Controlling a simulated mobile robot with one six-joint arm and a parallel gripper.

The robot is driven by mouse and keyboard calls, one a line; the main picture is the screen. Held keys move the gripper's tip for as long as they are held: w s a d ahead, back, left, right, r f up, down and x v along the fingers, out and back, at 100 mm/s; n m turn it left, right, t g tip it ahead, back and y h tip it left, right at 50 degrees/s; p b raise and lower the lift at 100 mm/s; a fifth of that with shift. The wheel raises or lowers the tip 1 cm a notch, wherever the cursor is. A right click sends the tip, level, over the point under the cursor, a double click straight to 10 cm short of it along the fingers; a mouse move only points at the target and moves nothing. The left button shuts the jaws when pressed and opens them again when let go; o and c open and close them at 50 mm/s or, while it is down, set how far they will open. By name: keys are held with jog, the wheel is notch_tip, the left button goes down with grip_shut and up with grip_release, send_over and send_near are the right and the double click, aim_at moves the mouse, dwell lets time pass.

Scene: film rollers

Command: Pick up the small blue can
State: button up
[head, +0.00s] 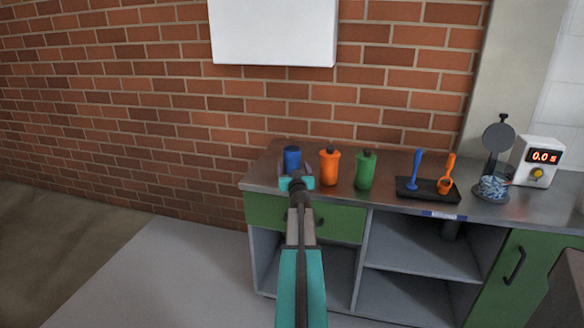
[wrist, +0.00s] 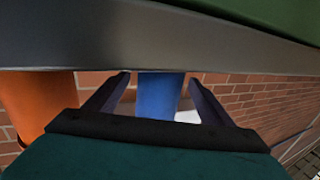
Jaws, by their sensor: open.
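The small blue can (head: 291,157) stands upright on the metal counter (head: 400,207), near its left end. My gripper (head: 295,175) is in front of the can in the head view and hides its lower part. In the wrist view the picture is upside down, with the counter at the top. There the blue can (wrist: 160,95) shows between the two open fingers of my gripper (wrist: 158,80). I see no finger touching the can; how deep it sits between them is hard to tell.
An orange bottle (head: 330,167) stands close to the right of the can, then a green bottle (head: 365,170). Further right are a black tray (head: 423,191) with blue and orange tools, a round dark device (head: 497,140) and a white timer (head: 540,162). A brick wall (head: 150,110) rises behind.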

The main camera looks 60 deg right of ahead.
aim_at(293, 160)
jog(key=c, duration=1.5)
jog(key=shift+r, duration=0.2)
notch_tip(293, 160, up, 4)
jog(key=p, duration=0.3)
jog(key=shift+f, duration=0.1)
jog(key=s+a+p, duration=0.1)
jog(key=s+a, duration=0.2)
jog(key=s, duration=0.1)
jog(key=s+a+p, duration=0.1)
jog(key=s+a, duration=0.1)
jog(key=s, duration=0.3)
jog(key=s+a+r+p, duration=0.1)
jog(key=s+a, duration=0.2)
jog(key=s, duration=0.1)
jog(key=shift+s+a, duration=0.25)
jog(key=shift+a, duration=0.1)
